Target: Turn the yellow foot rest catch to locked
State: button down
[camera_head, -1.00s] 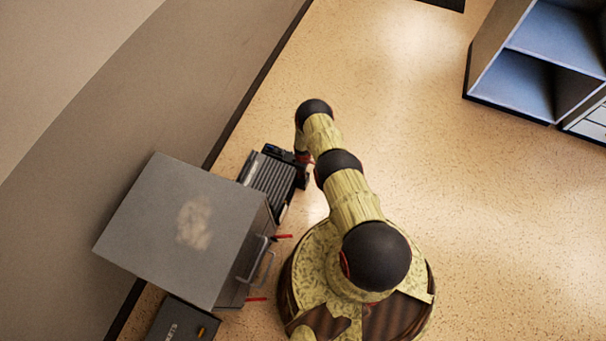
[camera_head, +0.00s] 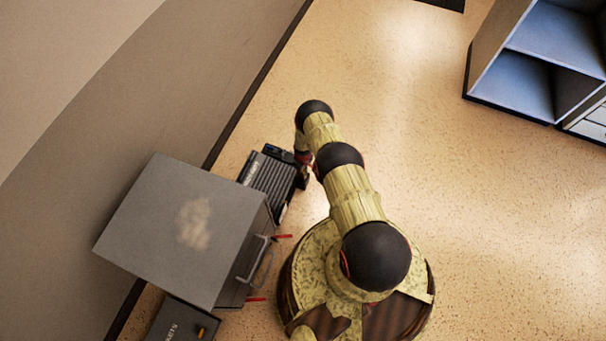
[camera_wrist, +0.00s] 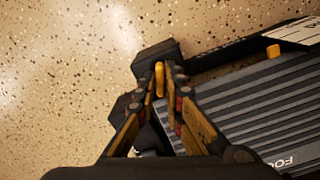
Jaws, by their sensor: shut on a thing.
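The foot rest (camera_head: 268,179) is a dark grey ribbed panel on the floor beside the grey cabinet. It also fills the right of the wrist view (camera_wrist: 265,112), with partly cut-off lettering. A yellow catch (camera_wrist: 160,78) stands at the foot rest's edge in the wrist view, on a dark block. My gripper (camera_wrist: 162,92) is shut on this catch, one finger on each side. The fingers hide its lower part. In the head view my gripper (camera_head: 303,178) is at the right edge of the foot rest, and the catch cannot be made out there.
The grey cabinet (camera_head: 165,235) with a handle and red levers (camera_head: 282,236) stands near the wall. A dark box with a yellow piece (camera_head: 200,331) is at the bottom. A second small yellow piece (camera_wrist: 273,51) sits farther along the foot rest. Open floor lies right.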

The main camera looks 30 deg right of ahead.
jog(key=m, duration=0.3)
jog(key=shift+m, duration=0.3)
jog(key=m, duration=0.3)
jog(key=shift+a+m, duration=0.1)
jog(key=shift+m, duration=0.2)
jog(key=m, duration=0.6)
jog(key=shift+m, duration=0.4)
jog(key=c, duration=1.9)
grip_release()
jog(key=shift+o, duration=0.3)
notch_tip(320, 180, up, 12)
